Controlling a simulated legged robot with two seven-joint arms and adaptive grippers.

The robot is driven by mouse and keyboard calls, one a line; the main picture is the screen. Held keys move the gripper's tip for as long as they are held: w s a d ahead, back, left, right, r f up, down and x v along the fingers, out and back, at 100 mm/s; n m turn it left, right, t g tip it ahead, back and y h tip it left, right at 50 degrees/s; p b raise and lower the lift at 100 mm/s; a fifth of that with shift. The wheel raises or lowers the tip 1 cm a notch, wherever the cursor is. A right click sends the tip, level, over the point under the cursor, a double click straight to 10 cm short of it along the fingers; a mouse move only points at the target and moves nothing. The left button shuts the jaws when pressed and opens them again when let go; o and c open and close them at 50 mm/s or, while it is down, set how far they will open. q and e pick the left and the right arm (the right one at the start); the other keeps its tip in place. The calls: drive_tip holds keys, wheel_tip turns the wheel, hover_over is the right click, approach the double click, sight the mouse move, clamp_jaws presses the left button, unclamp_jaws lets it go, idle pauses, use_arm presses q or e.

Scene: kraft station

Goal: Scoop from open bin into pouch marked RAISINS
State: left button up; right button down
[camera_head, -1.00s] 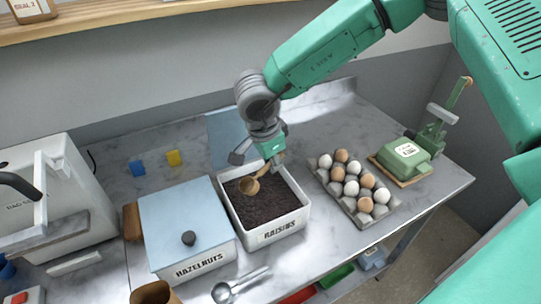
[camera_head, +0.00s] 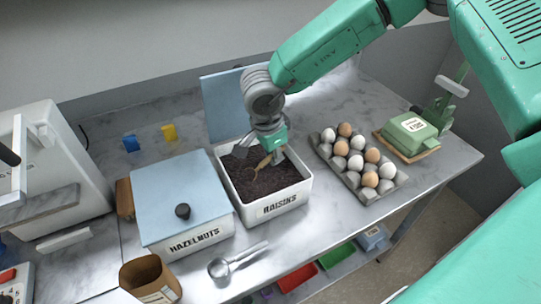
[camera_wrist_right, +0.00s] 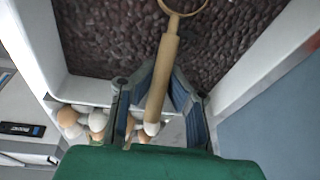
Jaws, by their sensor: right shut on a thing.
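The open white bin labelled RAISINS (camera_head: 307,190) stands mid-counter, filled with dark raisins (camera_head: 272,183). My right gripper (camera_head: 268,150) is over the bin, shut on the handle of a wooden scoop (camera_head: 262,165). The scoop's bowl is low at the raisins; whether it holds any I cannot tell. In the right wrist view, the handle (camera_wrist_right: 163,80) runs between the fingers (camera_wrist_right: 158,95), and the round bowl is cut off at the top edge. A brown kraft pouch (camera_head: 140,272) stands open at the front left; its label is unreadable. My left gripper is not in view.
A lidded HAZELNUTS bin (camera_head: 195,240) stands directly left of the raisins. A metal scoop (camera_head: 235,260) lies in front. A blue panel (camera_head: 225,100) stands behind the bin.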

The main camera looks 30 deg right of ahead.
drive_tip(key=r+p, duration=0.1)
drive_tip(key=d+r+y+p, duration=0.1)
drive_tip(key=r+p, duration=0.1)
drive_tip(key=shift+s+r, duration=0.15)
drive_tip(key=shift+r, duration=0.1)
drive_tip(key=shift+r+y+p, duration=0.3)
drive_tip(key=shift+p, duration=0.3)
drive_tip(key=shift+r+y, duration=0.3)
drive_tip(key=shift+r, duration=0.35)
wheel_tip(320, 180, up, 3)
drive_tip(key=shift+f+y, duration=0.2)
drive_tip(key=shift+y, duration=0.5)
drive_tip(key=shift+d+r+y, duration=0.3)
drive_tip(key=shift+r+y, duration=0.3)
drive_tip(key=shift+r, duration=0.1)
drive_tip(key=shift+d+r+y, duration=0.25)
drive_tip(key=shift+r+y, duration=0.05)
drive_tip(key=shift+r, duration=0.15)
drive_tip(key=shift+a, duration=0.2)
